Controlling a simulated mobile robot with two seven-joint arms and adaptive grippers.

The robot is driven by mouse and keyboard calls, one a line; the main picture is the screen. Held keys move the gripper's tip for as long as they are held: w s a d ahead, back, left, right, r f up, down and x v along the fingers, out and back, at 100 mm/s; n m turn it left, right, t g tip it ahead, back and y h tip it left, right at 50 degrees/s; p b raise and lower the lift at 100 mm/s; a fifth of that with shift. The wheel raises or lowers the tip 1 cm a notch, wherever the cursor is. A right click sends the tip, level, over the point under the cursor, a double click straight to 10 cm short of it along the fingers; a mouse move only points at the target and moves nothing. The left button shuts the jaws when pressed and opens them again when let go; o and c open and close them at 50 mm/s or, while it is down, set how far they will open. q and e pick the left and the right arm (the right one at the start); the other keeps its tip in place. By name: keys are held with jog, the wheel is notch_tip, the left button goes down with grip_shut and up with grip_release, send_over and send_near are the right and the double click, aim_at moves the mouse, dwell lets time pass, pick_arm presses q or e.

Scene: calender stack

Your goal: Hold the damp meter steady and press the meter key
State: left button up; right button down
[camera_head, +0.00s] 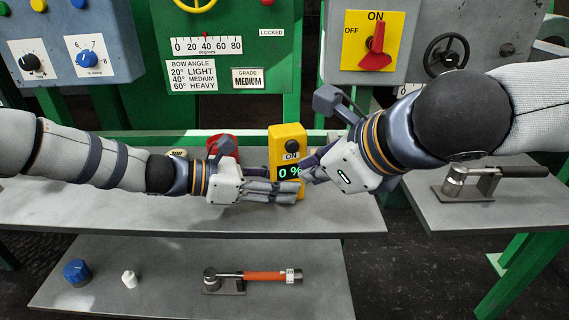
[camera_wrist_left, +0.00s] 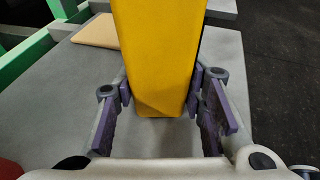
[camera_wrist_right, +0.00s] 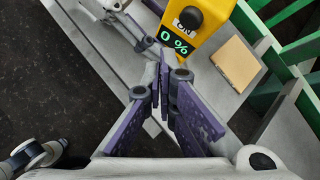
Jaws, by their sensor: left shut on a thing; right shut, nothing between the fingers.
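The damp meter (camera_head: 289,135) is a yellow upright block on the upper grey shelf. It has a dark round key (camera_head: 292,146) above an ON label, and a green 0 % readout. My left gripper (camera_head: 294,190) is shut on its lower part; the left wrist view shows the yellow body (camera_wrist_left: 158,60) between the fingers. My right gripper (camera_head: 308,174) is shut and empty, close to the meter's right side. In the right wrist view its fingertips (camera_wrist_right: 163,72) are together, below and left of the key (camera_wrist_right: 189,18) and readout, apart from the key.
A tan pad (camera_wrist_right: 236,63) lies on the shelf near the meter. A red object (camera_head: 222,147) stands behind my left gripper. A lever tool (camera_head: 480,182) is on the right shelf. The lower shelf holds a blue knob (camera_head: 77,272), a white piece (camera_head: 129,279) and an orange-handled tool (camera_head: 262,277).

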aim_at(289, 165)
pick_arm(q)
jog(key=shift+f, duration=0.1)
pick_arm(e)
jog(key=shift+w+a, duration=0.25)
jog(key=shift+w, duration=0.55)
jog(key=shift+w+a, duration=0.2)
jog(key=shift+w, duration=0.55)
jog(key=shift+w+a, duration=0.15)
jog(key=shift+w, duration=0.3)
jog(key=shift+s, duration=0.45)
jog(key=s+d, duration=0.2)
jog(key=s, duration=0.3)
jog(key=shift+s, duration=0.4)
